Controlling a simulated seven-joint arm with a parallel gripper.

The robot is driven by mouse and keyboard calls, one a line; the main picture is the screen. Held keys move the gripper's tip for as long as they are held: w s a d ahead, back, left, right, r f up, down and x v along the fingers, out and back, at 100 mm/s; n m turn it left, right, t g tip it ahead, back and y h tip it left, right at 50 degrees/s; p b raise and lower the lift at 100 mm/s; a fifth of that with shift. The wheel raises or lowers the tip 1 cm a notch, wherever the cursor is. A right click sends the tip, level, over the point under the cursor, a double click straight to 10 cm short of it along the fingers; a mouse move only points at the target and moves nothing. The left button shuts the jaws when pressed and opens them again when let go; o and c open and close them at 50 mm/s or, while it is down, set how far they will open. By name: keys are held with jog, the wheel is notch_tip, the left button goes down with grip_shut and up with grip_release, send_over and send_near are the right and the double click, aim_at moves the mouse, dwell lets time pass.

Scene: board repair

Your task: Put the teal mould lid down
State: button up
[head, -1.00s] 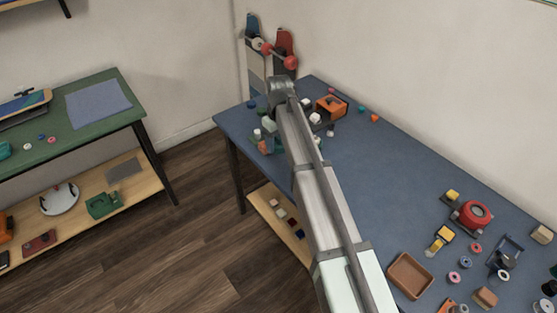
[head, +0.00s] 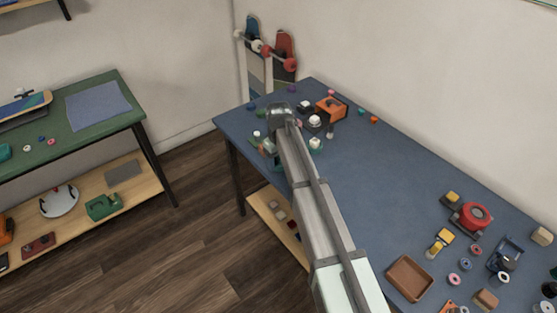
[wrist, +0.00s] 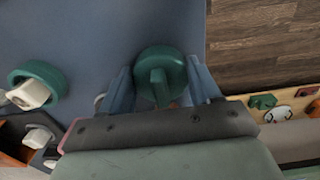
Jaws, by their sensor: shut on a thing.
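In the wrist view the teal mould lid (wrist: 158,78), a round disc with a raised bar across it, sits between the two fingers of my gripper (wrist: 162,92). My gripper is shut on it. Behind it show blue table top and, to the right, the wooden floor, so the lid is near the table edge. I cannot tell whether the lid touches the table. In the head view my arm and hand partly hide this spot. A second round teal piece (wrist: 22,76), with a white block (wrist: 31,94) at it, lies to the left in the wrist view.
The blue table (head: 370,165) has free room in its middle. An orange box (head: 331,107) and small parts crowd its far end. A brown tray (head: 410,278) and a red-topped device (head: 474,216) are at the near end. A low shelf lies beneath the table.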

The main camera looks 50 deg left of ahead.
aim_at(278, 157)
jog(key=shift+f, duration=0.15)
jog(key=o, duration=1.1)
jog(key=shift+c, duration=0.2)
jog(key=shift+r, duration=0.2)
notch_tip(278, 157, up, 12)
